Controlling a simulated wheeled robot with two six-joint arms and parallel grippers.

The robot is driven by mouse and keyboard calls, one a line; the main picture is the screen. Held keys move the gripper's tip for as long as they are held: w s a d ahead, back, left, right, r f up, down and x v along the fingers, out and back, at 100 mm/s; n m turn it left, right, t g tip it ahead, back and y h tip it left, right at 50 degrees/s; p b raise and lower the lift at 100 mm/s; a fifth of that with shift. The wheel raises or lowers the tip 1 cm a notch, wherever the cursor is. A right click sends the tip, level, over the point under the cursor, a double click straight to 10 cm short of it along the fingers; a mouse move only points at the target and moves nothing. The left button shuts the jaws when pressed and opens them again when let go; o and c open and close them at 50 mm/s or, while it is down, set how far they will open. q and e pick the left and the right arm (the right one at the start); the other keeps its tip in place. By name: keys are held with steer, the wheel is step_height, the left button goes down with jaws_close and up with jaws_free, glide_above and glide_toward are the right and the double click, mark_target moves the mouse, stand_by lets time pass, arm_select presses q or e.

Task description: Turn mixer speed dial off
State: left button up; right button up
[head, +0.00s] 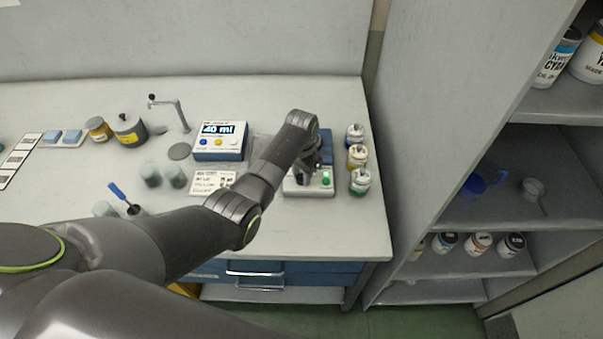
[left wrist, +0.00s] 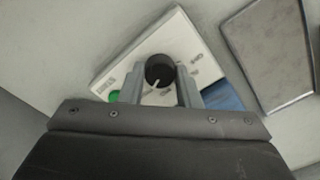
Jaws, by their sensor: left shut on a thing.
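The mixer's white control base (head: 309,188) stands on the bench near its right end, with a green button (head: 326,181) on it. In the left wrist view the base (left wrist: 178,35) shows with a round black dial (left wrist: 160,71) that has a white pointer line. My left gripper (left wrist: 160,84) is shut on the dial, one finger on each side. In the head view my left gripper (head: 308,172) is over the base, and the arm hides the dial and part of the blue mixer body (head: 326,147). My right gripper does not show.
A blue and white dispenser reading 40 ml (head: 221,141) and a label card (head: 212,182) are left of the mixer. Several small paint jars (head: 358,156) stand close on its right. A grey flat plate (left wrist: 268,55) lies beside the base. A shelf unit (head: 470,211) stands right of the bench.

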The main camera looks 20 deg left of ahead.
arm_select(q)
steer(key=shift+r+n, duration=0.1)
steer(key=shift+n, duration=0.2)
steer(key=shift+n+p, duration=0.8)
steer(key=n+p, duration=0.1)
steer(key=n, duration=0.2)
steer(key=shift+n+p, duration=0.3)
steer(key=n+p, duration=0.1)
steer(key=n, duration=0.2)
steer(key=shift+n, duration=0.3)
steer(key=n+p, duration=0.1)
steer(key=n, duration=0.2)
steer(key=shift+n, duration=0.3)
steer(key=n, duration=0.3)
steer(key=shift+n+p, duration=0.3)
steer(key=shift+p, duration=0.05)
steer(key=n, duration=0.3)
steer(key=shift+n, duration=0.3)
steer(key=n+p, duration=0.1)
steer(key=n, duration=0.5)
steer(key=shift+n, duration=0.3)
